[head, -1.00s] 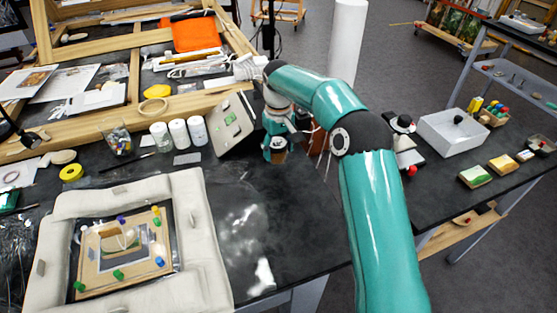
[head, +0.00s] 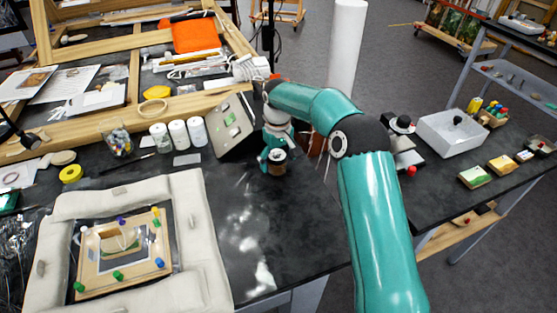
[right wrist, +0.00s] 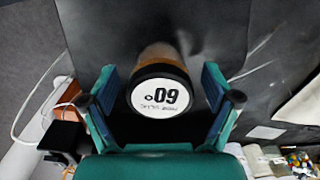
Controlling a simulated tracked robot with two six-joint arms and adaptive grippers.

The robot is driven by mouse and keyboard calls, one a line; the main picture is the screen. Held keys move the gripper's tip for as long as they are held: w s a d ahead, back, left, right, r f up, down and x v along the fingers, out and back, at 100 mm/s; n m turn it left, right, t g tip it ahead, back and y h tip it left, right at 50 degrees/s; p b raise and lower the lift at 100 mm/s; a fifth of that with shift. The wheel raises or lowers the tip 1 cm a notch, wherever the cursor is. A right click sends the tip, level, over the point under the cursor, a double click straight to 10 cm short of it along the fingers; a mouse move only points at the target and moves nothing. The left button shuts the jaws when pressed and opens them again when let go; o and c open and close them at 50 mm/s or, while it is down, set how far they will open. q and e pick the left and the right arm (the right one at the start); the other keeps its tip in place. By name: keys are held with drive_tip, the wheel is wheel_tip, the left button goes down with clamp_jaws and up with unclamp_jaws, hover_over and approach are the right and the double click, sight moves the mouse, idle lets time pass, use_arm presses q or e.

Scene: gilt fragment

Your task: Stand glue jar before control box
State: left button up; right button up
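The glue jar (head: 278,164), amber with a dark lid, stands upright on the black tabletop. In the right wrist view its white lid label (right wrist: 158,97) reads 60. The control box (head: 222,138), with a sloping grey panel and green parts, stands to the left of the jar, apart from it. My right gripper (head: 275,145) is just above and behind the jar. In the right wrist view its fingers (right wrist: 161,90) are spread on both sides of the lid, with gaps showing. My left gripper is not in view.
White-capped jars (head: 179,134) stand left of the control box. A padded frame (head: 199,230) with a pinned wooden piece lies at the front left. The tabletop in front of the jar is clear. A side bench (head: 440,190) with a white tray stands at the right.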

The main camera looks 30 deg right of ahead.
sight(278, 156)
wheel_tip(278, 156, up, 11)
drive_tip(key=shift+r+p, duration=0.1)
drive_tip(key=shift+p, duration=0.3)
drive_tip(key=shift+r, duration=0.5)
